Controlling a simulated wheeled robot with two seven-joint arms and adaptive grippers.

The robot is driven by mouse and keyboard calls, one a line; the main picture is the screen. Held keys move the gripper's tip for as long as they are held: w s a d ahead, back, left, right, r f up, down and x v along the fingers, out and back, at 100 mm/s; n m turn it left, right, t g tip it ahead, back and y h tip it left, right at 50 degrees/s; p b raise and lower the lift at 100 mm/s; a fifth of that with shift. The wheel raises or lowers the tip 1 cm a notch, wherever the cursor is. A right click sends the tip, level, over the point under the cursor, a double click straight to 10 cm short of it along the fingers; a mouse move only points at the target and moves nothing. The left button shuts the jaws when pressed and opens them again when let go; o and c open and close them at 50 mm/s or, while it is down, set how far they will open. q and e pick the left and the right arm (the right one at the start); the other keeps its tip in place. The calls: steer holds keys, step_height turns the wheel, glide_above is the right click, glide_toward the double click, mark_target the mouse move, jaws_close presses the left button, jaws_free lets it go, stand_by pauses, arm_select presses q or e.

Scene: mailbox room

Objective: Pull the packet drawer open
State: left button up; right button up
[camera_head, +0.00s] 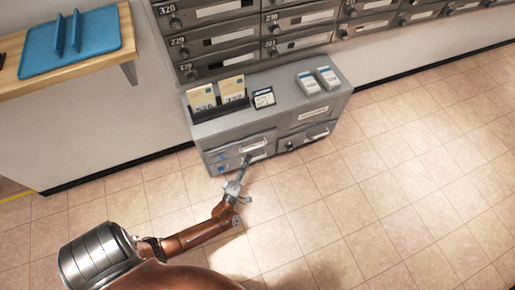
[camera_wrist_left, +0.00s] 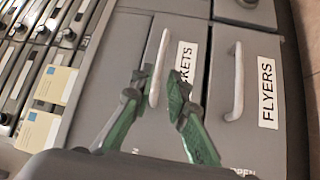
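The packet drawer front (camera_wrist_left: 183,60) has a white upright-looking bar handle (camera_wrist_left: 158,68) and a label partly hidden by a finger, reading "...KETS". It sits in the grey cabinet (camera_head: 207,133) in the head view and appears closed. My left gripper (camera_wrist_left: 158,88) is open, with its green fingertips on either side of the handle and gaps visible. In the head view my left gripper (camera_head: 244,166) reaches the left drawer fronts of the cabinet. Whether a finger touches the handle cannot be told. My right gripper is not in view.
The flyers drawer (camera_wrist_left: 262,55), with a similar handle (camera_wrist_left: 237,82), lies just below the packet drawer. Cards in a black holder (camera_head: 233,103) and two white packs (camera_head: 318,80) stand on the cabinet. Mailboxes rise behind. A wooden counter (camera_head: 128,45) holds a blue tray (camera_head: 98,30). The floor in front is clear.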

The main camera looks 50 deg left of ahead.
mark_target(253, 148)
arm_select(q)
steer(key=shift+b+x, duration=0.95)
steer(key=shift+x, duration=2.4)
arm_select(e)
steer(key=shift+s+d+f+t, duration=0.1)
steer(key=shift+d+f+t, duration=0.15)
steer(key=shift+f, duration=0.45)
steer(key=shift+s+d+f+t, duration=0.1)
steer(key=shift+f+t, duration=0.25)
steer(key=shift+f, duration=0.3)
arm_select(q)
steer(key=shift+c, duration=0.4)
jaws_close()
steer(key=shift+s+d, duration=0.1)
